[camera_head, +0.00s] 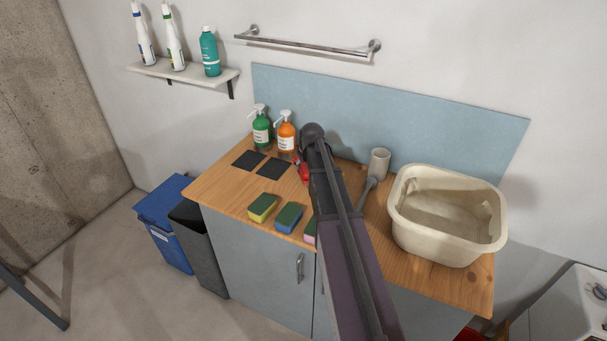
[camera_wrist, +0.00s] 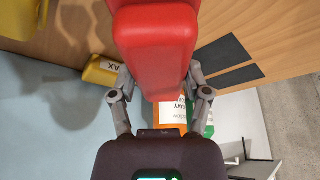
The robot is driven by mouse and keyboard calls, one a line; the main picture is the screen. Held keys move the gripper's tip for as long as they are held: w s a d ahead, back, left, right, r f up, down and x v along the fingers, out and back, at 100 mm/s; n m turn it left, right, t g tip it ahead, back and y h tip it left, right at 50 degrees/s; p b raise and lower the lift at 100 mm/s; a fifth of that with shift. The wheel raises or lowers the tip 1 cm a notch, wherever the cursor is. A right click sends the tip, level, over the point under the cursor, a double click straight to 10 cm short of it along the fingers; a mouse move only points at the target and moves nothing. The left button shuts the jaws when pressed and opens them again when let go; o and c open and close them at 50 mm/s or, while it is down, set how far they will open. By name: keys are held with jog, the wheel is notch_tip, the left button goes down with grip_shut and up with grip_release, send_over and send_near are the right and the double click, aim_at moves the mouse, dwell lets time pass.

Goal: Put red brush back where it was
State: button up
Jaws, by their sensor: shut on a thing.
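The red brush (camera_wrist: 155,45) fills the top middle of the wrist view, between the fingers of my gripper (camera_wrist: 160,88). My gripper is shut on it. In the head view only a small piece of the red brush (camera_head: 303,172) shows beside my dark arm, above the wooden counter (camera_head: 235,190). The arm hides the rest of the brush and most of the gripper. I cannot tell whether the brush touches the counter.
Orange (camera_head: 286,133) and green (camera_head: 261,130) pump bottles stand at the back, behind two dark squares (camera_head: 274,168). Yellow (camera_head: 262,208) and blue (camera_head: 289,217) sponges lie near the front edge. A beige cup (camera_head: 380,162) and a cream basin (camera_head: 447,239) stand right of my arm.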

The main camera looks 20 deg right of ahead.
jog(key=shift+f+b, duration=1.3)
jog(key=shift+f, duration=0.35)
jog(key=shift+s, duration=0.1)
jog(key=o, duration=1.3)
jog(key=shift+c, duration=0.2)
jog(key=shift+r, duration=0.15)
jog(key=p+v, duration=1.1)
jog(key=shift+s+r, duration=0.1)
jog(key=shift+r, duration=0.3)
